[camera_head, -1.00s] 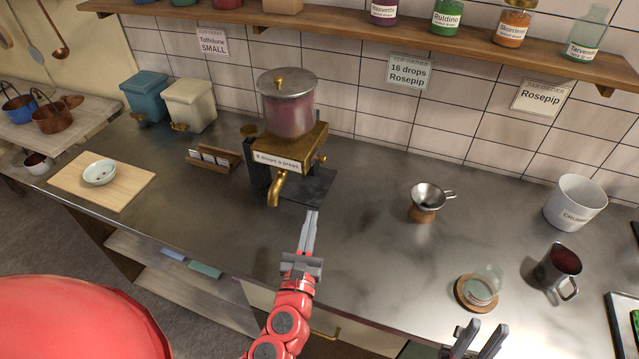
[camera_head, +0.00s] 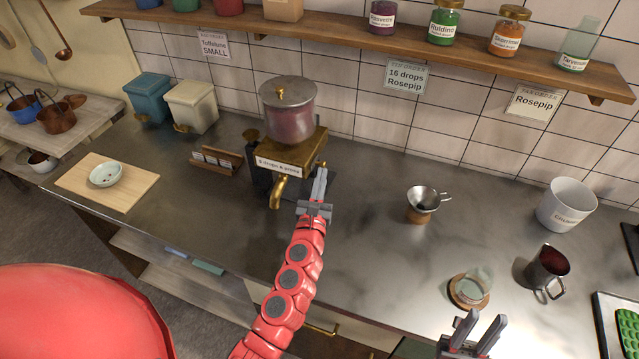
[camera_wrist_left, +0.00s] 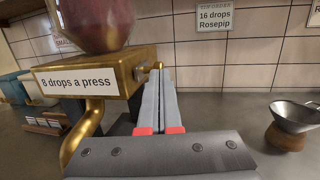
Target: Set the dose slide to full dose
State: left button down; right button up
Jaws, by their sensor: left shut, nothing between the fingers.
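The brass dispenser (camera_head: 292,155) stands on the counter with a glass jar of dark red liquid (camera_head: 288,118) on top and a spout at its front. Its label (camera_head: 279,166) reads "8 drops a press"; the label also shows in the left wrist view (camera_wrist_left: 77,82). A small brass knob (camera_wrist_left: 157,65), likely the dose slide's end, sticks out from its right side, partly behind my fingers. My left gripper (camera_head: 321,175) is shut and empty, its tips close to the dispenser's right side; I cannot tell if they touch the knob. My right gripper (camera_head: 479,328) is open and empty at the bottom edge.
A metal funnel on a wooden base (camera_head: 421,204), a glass on a coaster (camera_head: 470,288), a dark mug (camera_head: 547,268) and a white bin (camera_head: 567,204) stand to the right. A card holder (camera_head: 216,160) is left of the dispenser. An order card (camera_head: 406,77) reads "16 drops Rosepip".

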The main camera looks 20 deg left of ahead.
aim_at(320, 164)
dwell(0.3)
pick_arm(q)
jog(key=x, duration=0.1)
jog(key=b+x, duration=0.1)
jog(key=x, duration=0.2)
jog(key=shift+w+d, duration=0.1)
jog(key=shift+d, duration=0.25)
dwell(0.4)
